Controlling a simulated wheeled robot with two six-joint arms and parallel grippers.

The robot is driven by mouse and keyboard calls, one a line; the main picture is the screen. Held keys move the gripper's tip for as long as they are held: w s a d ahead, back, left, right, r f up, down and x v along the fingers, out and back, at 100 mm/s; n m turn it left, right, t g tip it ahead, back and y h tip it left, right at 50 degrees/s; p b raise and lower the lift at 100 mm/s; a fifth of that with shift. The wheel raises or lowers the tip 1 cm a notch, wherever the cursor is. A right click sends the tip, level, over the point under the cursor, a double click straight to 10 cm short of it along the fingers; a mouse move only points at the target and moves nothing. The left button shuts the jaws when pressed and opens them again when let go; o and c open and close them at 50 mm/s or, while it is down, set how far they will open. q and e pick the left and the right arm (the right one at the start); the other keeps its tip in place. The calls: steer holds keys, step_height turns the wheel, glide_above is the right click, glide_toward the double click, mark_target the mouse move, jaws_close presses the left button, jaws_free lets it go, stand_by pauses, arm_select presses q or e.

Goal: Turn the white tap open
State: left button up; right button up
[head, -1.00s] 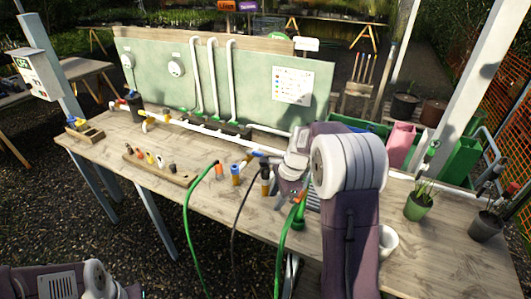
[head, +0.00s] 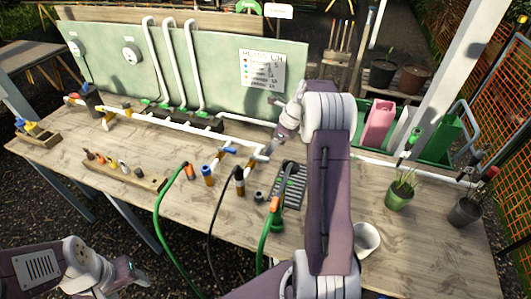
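My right gripper (head: 268,152) points down at the right end of the white pipe run (head: 175,123), just right of a blue-handled tap (head: 230,151). Its fingers are small and partly lost against the pipe, so I cannot tell whether they are open or touching anything. I cannot pick out a white tap handle clearly; my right arm covers part of the bench there. My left gripper (head: 132,272) is low at the left, off the bench's front edge, and its fingers are too unclear to read.
A green hose (head: 168,210) and a black hose (head: 212,220) hang over the front edge. A wooden tray (head: 125,174) of fittings, a grey grate (head: 290,188), a white cup (head: 366,239) and potted plants (head: 399,196) stand on the bench.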

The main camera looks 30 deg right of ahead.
mark_target(264, 157)
steer(key=x, duration=0.7)
steer(key=shift+w+d+f+p, duration=0.15)
steer(key=shift+w+d+p, duration=0.2)
steer(key=shift+s+a+f, duration=0.1)
steer(key=shift+a+f, duration=0.1)
steer(key=shift+a, duration=0.1)
jaws_close()
stand_by(0.6)
